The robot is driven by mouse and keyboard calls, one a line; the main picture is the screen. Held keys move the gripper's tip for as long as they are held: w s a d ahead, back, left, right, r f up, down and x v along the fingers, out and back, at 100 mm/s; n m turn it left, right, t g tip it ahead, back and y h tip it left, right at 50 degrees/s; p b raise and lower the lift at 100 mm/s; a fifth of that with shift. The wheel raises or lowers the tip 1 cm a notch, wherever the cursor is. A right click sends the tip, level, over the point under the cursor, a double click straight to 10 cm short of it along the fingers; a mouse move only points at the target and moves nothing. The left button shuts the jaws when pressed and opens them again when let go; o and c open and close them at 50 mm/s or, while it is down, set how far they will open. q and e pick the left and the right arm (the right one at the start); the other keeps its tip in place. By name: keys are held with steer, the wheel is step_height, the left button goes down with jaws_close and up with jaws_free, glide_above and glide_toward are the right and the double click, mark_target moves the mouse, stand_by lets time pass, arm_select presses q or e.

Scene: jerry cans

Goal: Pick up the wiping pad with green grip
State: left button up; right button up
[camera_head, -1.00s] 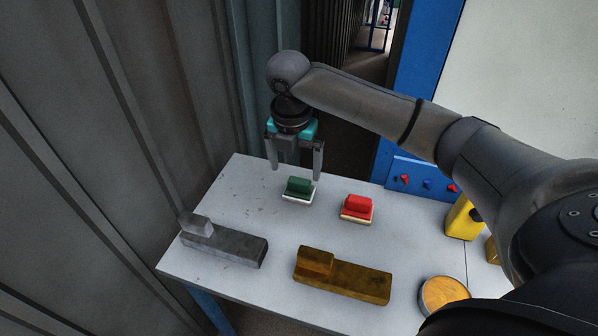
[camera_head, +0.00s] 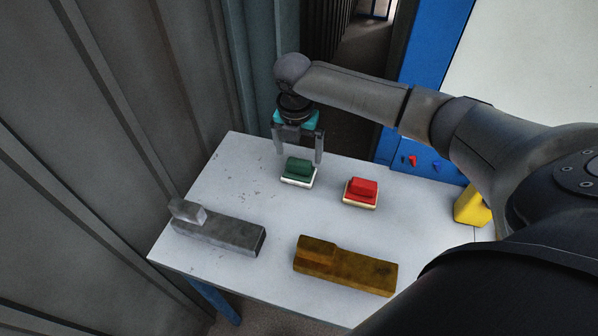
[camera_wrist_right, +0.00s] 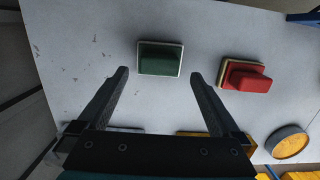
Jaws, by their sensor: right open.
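The wiping pad with green grip (camera_head: 298,170) lies on the white table (camera_head: 215,195), its pale base under a dark green block. It also shows in the right wrist view (camera_wrist_right: 160,59), just beyond the fingertips and between their lines. My right gripper (camera_head: 299,159) is open and empty, above and slightly behind the green pad in the head view. Its two fingers (camera_wrist_right: 160,76) stand wide apart in the right wrist view, with no contact visible. My left gripper is not in view.
A wiping pad with red grip (camera_head: 362,191) lies right of the green one. A grey metal block (camera_head: 225,232) and a rusty brown block (camera_head: 345,268) lie nearer the front. A yellow object (camera_head: 471,207) stands at right. A corrugated wall (camera_head: 120,110) borders the table's left side.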

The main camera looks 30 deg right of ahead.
mark_target(299, 162)
steer(key=f, duration=0.3)
steer(key=f+b, duration=0.1)
steer(key=f, duration=0.1)
steer(key=shift+w+d+f, duration=0.1)
steer(key=shift+w+d, duration=0.15)
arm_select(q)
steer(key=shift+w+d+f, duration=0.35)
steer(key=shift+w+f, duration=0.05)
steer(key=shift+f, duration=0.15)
arm_select(e)
steer(key=shift+c, duration=0.2)
steer(key=c, duration=1.3)
arm_select(q)
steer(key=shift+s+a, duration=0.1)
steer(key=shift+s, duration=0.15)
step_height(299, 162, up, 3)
steer(key=p, duration=0.3)
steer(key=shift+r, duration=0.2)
arm_select(e)
step_height(299, 162, up, 20)
